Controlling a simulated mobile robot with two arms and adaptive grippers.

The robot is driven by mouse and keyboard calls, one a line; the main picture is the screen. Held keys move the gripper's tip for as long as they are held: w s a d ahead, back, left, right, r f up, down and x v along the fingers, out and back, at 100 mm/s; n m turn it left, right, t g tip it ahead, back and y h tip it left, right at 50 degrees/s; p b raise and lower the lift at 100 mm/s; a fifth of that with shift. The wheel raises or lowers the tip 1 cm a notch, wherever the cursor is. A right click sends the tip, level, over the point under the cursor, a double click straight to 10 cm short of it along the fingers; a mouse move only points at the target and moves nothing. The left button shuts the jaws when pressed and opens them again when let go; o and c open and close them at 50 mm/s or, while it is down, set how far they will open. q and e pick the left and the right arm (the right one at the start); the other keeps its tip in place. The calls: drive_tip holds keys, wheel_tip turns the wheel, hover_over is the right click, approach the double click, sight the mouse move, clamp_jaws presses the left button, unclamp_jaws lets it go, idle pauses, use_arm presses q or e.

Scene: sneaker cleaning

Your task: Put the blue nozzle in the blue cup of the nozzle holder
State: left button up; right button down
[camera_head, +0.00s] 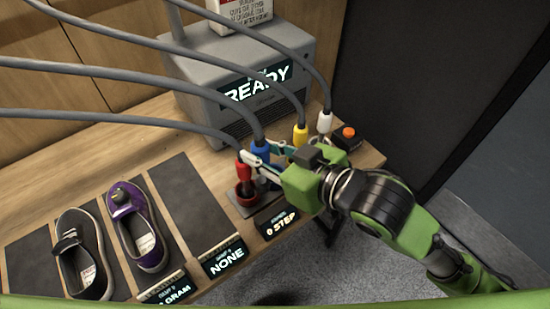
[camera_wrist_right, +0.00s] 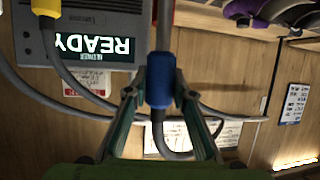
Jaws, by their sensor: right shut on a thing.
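The blue nozzle (camera_head: 261,151) is upright, with its grey hose running up to the left in the head view. My right gripper (camera_head: 268,157) is shut on it, with one finger on each side. The wrist view shows the blue nozzle (camera_wrist_right: 160,88) between the two fingertips. The nozzle holder (camera_head: 233,208) stands at the table's front edge, below the gripper. Its blue cup is hidden behind my gripper and fingers, so I cannot tell whether the nozzle is in or above it. My left gripper is not in view.
The red nozzle (camera_head: 244,173) stands at the red cup (camera_head: 246,194), close left of my fingers. The yellow nozzle (camera_head: 301,136) and white nozzle (camera_head: 325,122) stand to the right. A grey machine (camera_head: 200,97) reading READY is behind. Two shoes, one purple (camera_head: 154,235), lie at left.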

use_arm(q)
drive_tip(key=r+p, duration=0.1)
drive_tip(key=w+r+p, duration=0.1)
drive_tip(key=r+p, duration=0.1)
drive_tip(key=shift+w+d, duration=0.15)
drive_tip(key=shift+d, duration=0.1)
use_arm(e)
drive_tip(key=w+d+f, duration=0.2)
drive_tip(key=w+f, duration=0.7)
drive_tip(key=f, duration=0.2)
drive_tip(key=shift+w+d, duration=0.25)
drive_tip(key=shift+w, duration=0.1)
drive_tip(key=shift+f, duration=0.1)
drive_tip(key=c, duration=1.7)
unclamp_jaws()
